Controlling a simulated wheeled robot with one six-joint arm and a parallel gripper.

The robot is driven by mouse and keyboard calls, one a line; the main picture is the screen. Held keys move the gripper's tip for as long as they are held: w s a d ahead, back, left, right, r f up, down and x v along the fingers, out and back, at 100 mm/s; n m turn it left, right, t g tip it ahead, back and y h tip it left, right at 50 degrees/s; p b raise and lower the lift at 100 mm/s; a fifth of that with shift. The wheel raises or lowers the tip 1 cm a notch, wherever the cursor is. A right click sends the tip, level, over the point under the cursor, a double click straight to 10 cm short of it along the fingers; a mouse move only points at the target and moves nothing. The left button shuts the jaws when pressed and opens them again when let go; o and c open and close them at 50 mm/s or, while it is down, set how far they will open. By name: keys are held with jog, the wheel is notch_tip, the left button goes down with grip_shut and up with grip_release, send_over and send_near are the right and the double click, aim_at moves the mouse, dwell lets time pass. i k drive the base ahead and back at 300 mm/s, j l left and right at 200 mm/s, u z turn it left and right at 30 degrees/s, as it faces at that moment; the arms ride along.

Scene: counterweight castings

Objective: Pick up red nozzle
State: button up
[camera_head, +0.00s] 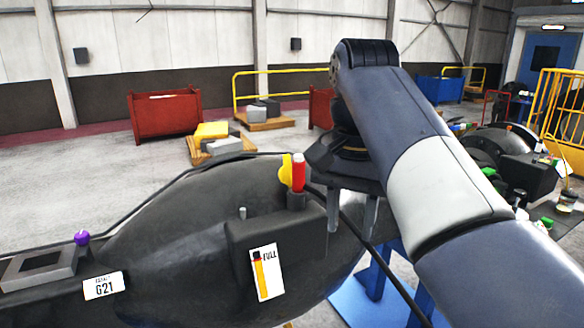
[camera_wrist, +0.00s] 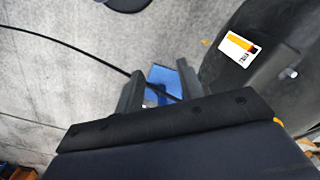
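The red nozzle (camera_head: 298,172) stands upright in a dark socket on top of the black casting (camera_head: 180,220) in the head view. A yellow part (camera_head: 285,171) is directly beside it on the left. My gripper (camera_head: 350,228) points down to the right of the nozzle, apart from it. In the wrist view my gripper (camera_wrist: 160,68) has its two fingers spread with nothing held between them. The nozzle does not show in the wrist view.
A black cable (camera_head: 365,245) runs past my fingers and crosses between them in the wrist view. A purple knob (camera_head: 82,238) and white labels are on the casting. A blue stand (camera_head: 375,275) is below. Red bins (camera_head: 165,114) and pallets stand behind.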

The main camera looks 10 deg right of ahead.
aim_at(298, 170)
jog(key=i, duration=1.35)
